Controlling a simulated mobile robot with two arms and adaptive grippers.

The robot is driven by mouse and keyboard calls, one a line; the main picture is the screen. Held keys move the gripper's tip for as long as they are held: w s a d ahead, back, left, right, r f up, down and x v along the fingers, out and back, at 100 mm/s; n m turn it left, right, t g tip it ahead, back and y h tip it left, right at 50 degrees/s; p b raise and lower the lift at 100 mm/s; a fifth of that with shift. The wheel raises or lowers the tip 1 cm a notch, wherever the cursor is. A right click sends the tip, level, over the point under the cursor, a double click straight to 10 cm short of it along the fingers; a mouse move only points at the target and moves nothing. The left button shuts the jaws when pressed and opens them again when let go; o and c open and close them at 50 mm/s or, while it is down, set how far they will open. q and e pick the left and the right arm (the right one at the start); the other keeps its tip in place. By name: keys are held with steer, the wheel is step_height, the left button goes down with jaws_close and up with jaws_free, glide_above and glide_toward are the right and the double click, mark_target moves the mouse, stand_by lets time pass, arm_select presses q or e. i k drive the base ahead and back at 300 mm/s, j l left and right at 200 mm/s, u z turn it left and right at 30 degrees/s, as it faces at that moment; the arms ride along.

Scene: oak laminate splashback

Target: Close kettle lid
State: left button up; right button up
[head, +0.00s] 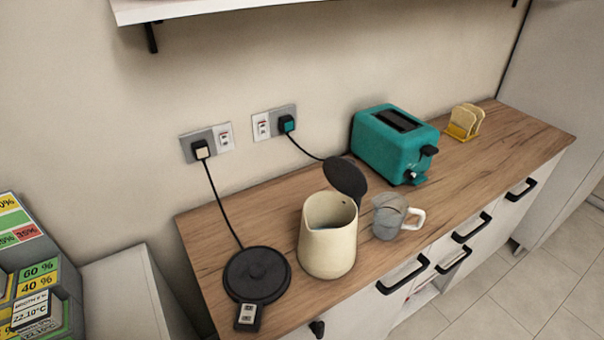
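A cream kettle (327,251) stands upright on the wooden counter, off its base. Its round dark lid (345,179) is open, tilted up at the back right of the rim. Its spout faces the front, and its handle is not visible from here. The black kettle base (257,275) lies to the left of the kettle. Neither of my grippers shows in the head view.
A clear jug (387,218) with a white handle stands close to the kettle's right. A teal toaster (396,144) and a yellow toast rack (463,125) stand farther right. A shelf (250,8) hangs above. The counter (500,152) is clear at its right end.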

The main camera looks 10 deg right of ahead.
mark_target(342, 174)
steer(key=i+l+u, duration=0.1)
steer(key=l+u, duration=0.15)
steer(key=u, duration=0.15)
steer(key=l+u, duration=0.55)
steer(key=u, duration=0.2)
steer(key=l+u, duration=0.35)
steer(key=k+l, duration=0.1)
steer(key=l, duration=0.3)
steer(key=l+u, duration=0.15)
steer(key=l, duration=0.2)
steer(key=k+l, duration=0.15)
steer(key=l, duration=0.25)
steer(key=k+l+u, duration=0.15)
steer(key=l, duration=0.6)
